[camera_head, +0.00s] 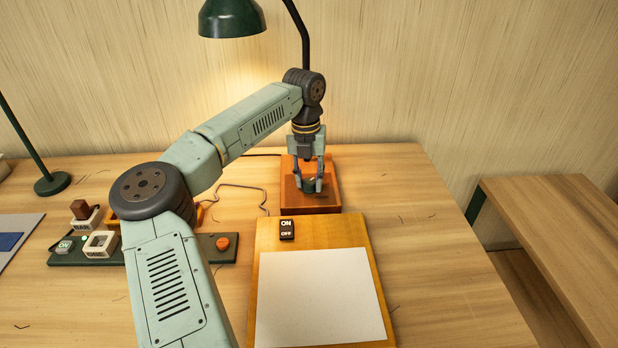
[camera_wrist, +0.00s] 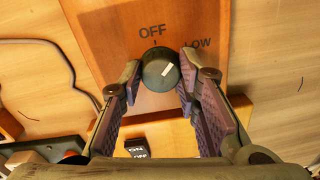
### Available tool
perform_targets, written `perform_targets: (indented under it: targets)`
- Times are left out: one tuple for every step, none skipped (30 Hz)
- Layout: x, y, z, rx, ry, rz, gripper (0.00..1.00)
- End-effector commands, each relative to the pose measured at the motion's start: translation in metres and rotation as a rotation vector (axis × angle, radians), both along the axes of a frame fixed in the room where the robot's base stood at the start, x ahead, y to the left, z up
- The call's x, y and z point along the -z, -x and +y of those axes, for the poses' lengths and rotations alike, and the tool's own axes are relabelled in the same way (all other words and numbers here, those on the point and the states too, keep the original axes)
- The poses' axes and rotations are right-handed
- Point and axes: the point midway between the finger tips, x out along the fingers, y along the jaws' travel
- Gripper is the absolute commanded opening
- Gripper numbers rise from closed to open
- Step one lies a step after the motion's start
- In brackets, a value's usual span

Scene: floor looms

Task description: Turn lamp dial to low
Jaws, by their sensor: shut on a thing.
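The lamp dial is a dark round knob (camera_wrist: 158,72) with a white mark, on an orange-brown wooden lamp base (camera_head: 327,196). The base has OFF and LOW printed on it. The white mark slants up and right, toward the LOW side and away from OFF. My gripper (camera_wrist: 161,82) is shut on the dial, one finger at each side. In the head view my gripper (camera_head: 310,184) points down at the base and its fingers partly hide the dial. The green lamp shade (camera_head: 232,18) hangs above, with a warm glow on the wall below it.
A wooden board (camera_head: 270,300) with a white sheet (camera_head: 318,295) and an ON/OFF switch (camera_head: 287,230) lies in front of the base. A dark green panel with small controls is at left, partly behind my arm. Bare tabletop (camera_head: 415,220) lies to the right.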

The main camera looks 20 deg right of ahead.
Motion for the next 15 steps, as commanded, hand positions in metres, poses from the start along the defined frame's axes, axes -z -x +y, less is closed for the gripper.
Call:
perform_targets:
  targets:
    - [-0.0007, -0.0002, -0.0001, 0.041, -0.001, -0.001, 0.02]
    - [-0.0007, -0.0002, -0.0001, 0.067, 0.0, 0.0, 0.02]
    - [-0.0006, -0.0001, -0.0002, 0.102, 0.0, 0.0, 0.02]
    - [-0.0005, -0.0001, -0.0002, 0.127, 0.0, 0.0, 0.02]
    - [-0.0005, -0.0002, -0.0001, 0.151, -0.001, 0.001, 0.02]
    - [-0.0005, -0.0002, -0.0001, 0.183, -0.001, 0.0, 0.02]
    - [-0.0005, -0.0003, 0.0, 0.205, -0.001, 0.0, 0.02]
    - [-0.0006, -0.0004, -0.0001, 0.228, -0.001, 0.0, 0.02]
    - [-0.0006, -0.0004, -0.0001, 0.255, -0.001, 0.0, 0.02]
    - [-0.0007, -0.0005, -0.0002, 0.274, -0.001, 0.0, 0.02]
    - [-0.0008, -0.0005, -0.0002, 0.292, -0.001, -0.001, 0.02]
    - [-0.0008, -0.0005, -0.0003, 0.315, -0.001, -0.001, 0.02]
    - [-0.0008, -0.0005, -0.0003, 0.33, -0.001, 0.0, 0.02]
    - [-0.0008, -0.0005, -0.0003, 0.346, -0.001, 0.0, 0.02]
    - [-0.0007, -0.0005, -0.0004, 0.363, -0.001, 0.0, 0.02]
